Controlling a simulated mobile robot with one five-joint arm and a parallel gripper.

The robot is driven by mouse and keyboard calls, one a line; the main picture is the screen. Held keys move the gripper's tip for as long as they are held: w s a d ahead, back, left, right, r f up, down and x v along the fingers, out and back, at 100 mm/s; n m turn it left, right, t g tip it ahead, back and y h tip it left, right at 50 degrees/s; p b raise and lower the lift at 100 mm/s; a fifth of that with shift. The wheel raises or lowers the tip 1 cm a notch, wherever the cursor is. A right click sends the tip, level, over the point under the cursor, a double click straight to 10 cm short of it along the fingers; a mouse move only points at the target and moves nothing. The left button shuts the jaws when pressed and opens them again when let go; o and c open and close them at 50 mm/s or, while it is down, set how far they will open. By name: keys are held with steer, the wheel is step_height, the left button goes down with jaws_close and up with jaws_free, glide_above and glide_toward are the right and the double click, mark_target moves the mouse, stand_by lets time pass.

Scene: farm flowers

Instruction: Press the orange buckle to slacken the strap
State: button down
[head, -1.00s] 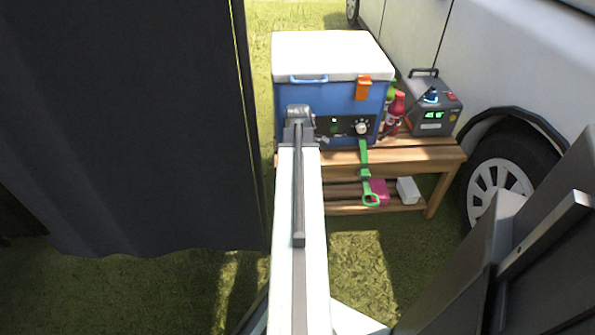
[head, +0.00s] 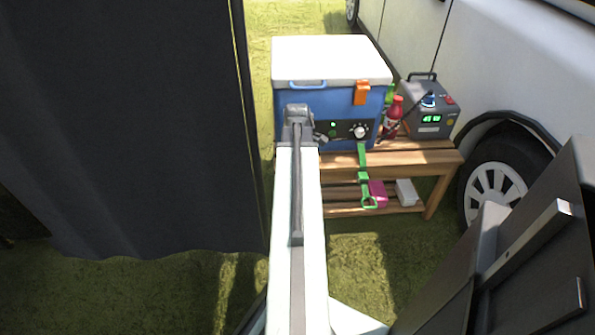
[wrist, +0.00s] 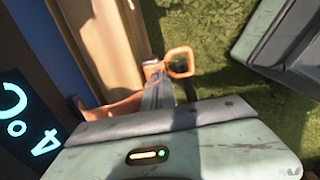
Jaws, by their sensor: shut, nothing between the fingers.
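A blue cooler (head: 300,103) with a white lid (head: 325,60) stands on a wooden bench. An orange latch (head: 361,92) sits at its front right below the lid. A green strap (head: 362,160) hangs from the front, with a green loop at its end. In the wrist view an orange buckle (wrist: 152,70) shows on a grey piece, with an orange loop (wrist: 180,62) beside it. I cannot match this buckle to a part in the head view. My gripper (head: 320,138) is shut, low at the cooler's front, left of the knob. Contact cannot be told.
The wooden bench (head: 425,157) carries red and green bottles and a grey power unit (head: 430,115). Pink and white boxes lie on its lower shelf. A dark curtain (head: 120,120) fills the left. A white vehicle (head: 520,70) stands at the right.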

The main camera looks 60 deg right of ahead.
step_height(320, 180, up, 14)
steer(key=p, duration=1.2)
steer(key=shift+f+p, duration=0.25)
steer(key=shift+p, duration=0.15)
steer(key=shift+s, duration=0.1)
